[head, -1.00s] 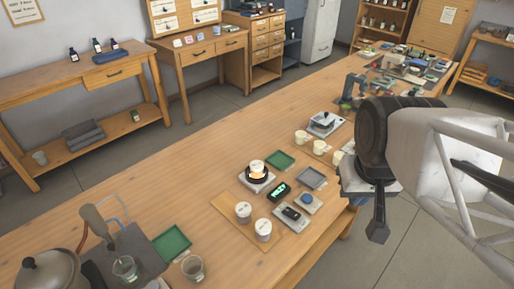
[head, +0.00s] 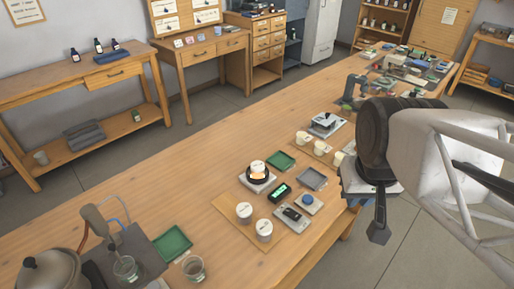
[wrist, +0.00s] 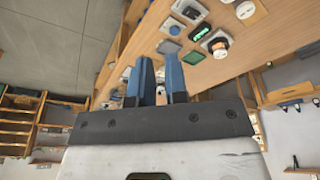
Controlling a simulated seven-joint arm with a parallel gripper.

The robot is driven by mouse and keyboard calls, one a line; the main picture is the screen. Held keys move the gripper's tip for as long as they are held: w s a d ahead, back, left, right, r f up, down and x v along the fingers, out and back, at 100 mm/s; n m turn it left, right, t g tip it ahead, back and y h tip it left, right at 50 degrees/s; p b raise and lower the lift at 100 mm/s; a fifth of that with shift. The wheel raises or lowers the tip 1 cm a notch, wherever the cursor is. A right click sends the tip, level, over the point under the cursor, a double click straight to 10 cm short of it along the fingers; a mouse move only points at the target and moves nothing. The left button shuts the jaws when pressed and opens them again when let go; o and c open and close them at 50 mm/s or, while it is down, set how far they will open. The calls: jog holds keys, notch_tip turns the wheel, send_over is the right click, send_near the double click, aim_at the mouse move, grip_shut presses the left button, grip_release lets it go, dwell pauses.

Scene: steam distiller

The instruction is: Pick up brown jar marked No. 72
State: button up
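No jar with a readable "No. 72" shows in either view. Small dark bottles with pale labels stand on the side table at the back left of the head view: one at the left (head: 75,55), one in the middle (head: 98,46) and one at the right (head: 115,45). Their labels are too small to read. My gripper (head: 378,234) hangs at the right, beyond the near edge of the long bench and far from these bottles. In the wrist view its two blue fingers (wrist: 161,78) stand apart with nothing between them.
The long wooden bench (head: 150,195) carries two white-lidded jars (head: 244,212), green trays (head: 173,242), small devices and a kettle (head: 42,272). Bare wood lies along its back left. Floor separates it from the side table (head: 60,88). A drawer desk (head: 205,48) stands behind.

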jog(key=o, duration=1.2)
jog(key=m+g+y, duration=0.2)
jog(key=m+y, duration=1.2)
jog(key=m, duration=0.4)
send_near(260, 164)
jog(key=a, duration=0.3)
jog(key=shift+f, duration=0.5)
jog(key=shift+x, duration=1.3)
